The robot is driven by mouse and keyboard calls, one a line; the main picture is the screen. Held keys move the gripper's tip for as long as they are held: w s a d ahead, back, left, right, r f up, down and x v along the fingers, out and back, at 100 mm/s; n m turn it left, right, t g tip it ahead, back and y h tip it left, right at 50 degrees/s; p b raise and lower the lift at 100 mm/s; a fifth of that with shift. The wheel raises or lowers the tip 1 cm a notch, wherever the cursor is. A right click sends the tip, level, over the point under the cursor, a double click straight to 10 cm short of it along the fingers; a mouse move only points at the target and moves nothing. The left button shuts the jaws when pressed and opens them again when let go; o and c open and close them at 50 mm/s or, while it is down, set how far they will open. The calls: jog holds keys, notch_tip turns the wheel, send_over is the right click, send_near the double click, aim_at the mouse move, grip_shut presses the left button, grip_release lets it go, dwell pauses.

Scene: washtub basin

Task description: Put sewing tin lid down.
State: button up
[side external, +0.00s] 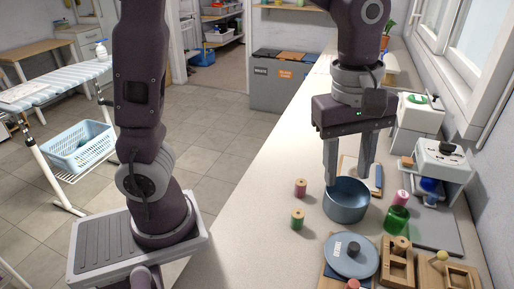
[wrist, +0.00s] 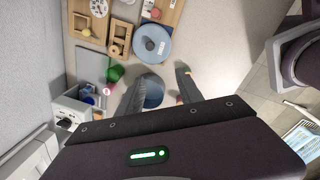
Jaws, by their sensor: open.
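The round blue-grey sewing tin lid (side external: 338,262), with a dark knob and lettering, lies flat near the front of the counter. It also shows in the wrist view (wrist: 144,53). The open blue tin (side external: 346,208) stands upright behind it, apart from the lid; in the wrist view the tin (wrist: 153,92) is partly covered by my fingers. My gripper (side external: 349,180) is open, pointing down, with its fingers at or just above the tin's rim. Nothing shows between the fingers. I cannot tell whether they touch the tin.
Two thread spools (side external: 300,188) (side external: 297,219) stand left of the tin. The counter's left side is clear.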

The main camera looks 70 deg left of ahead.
jog(key=s+a+r+m+t, duration=0.1)
jog(key=s+a+m+t, duration=0.1)
jog(key=s+a+m, duration=0.2)
jog(key=s+a+r+m+t, duration=0.1)
jog(key=s+a+m, duration=0.4)
jog(key=s+m, duration=0.6)
jog(key=shift+s+a+r+t+y, duration=0.25)
jog(key=shift+s+r+t+y, duration=0.1)
jog(key=shift+t, duration=0.35)
